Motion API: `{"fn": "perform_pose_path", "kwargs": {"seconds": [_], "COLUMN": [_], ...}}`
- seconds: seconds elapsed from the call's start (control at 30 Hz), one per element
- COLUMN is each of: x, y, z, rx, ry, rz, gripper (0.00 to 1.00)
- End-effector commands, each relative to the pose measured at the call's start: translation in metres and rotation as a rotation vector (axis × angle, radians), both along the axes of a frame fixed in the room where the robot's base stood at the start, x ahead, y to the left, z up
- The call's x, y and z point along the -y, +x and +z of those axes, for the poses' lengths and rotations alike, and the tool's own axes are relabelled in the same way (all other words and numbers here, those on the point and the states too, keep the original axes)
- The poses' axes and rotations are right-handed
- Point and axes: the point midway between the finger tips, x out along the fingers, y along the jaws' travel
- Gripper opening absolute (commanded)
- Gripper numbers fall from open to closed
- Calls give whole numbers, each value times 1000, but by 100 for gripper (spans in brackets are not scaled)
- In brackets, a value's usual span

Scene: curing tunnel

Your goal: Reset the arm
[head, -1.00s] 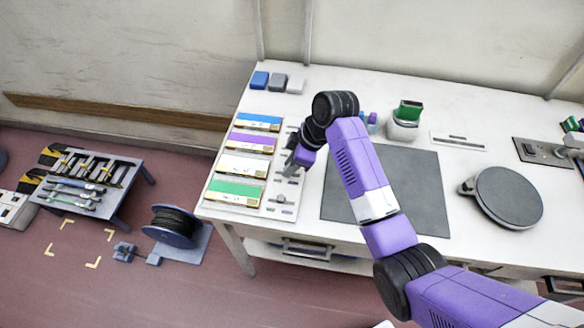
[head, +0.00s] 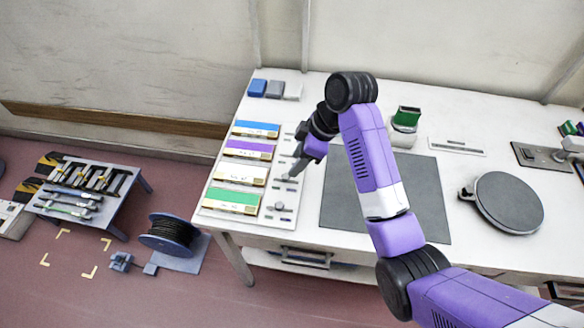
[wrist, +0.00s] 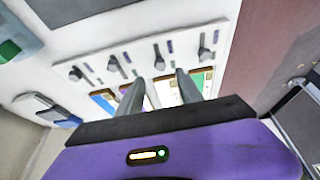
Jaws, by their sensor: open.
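My gripper (head: 294,172) hangs over the left part of the white table, at the right side of the board with coloured strips. In the wrist view its two fingers (wrist: 160,90) stand apart with nothing between them. Below them lies the white board (wrist: 228,30) with a row of small dark pegs or tools. My purple arm reaches from the lower right across the grey mat (head: 430,190) and bends at a black joint.
Coloured strips, including a green one (head: 232,200), lie left of my gripper. A round dark plate (head: 508,202) and a green-topped container (head: 406,118) stand to the right. A tool stand (head: 85,187) and cable spool (head: 170,230) are on the floor. The mat is clear.

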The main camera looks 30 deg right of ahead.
Motion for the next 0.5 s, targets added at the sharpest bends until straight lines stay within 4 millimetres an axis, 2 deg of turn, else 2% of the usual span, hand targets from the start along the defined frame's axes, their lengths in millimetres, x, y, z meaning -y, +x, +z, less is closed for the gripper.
{"fn": "perform_pose_path", "kwargs": {"seconds": [0.2,0.5], "x": [4,4], "y": [-3,-3], "z": [12,12], "rx": [0,0], "ry": [0,0], "rz": [0,0], "gripper": [43,43]}}
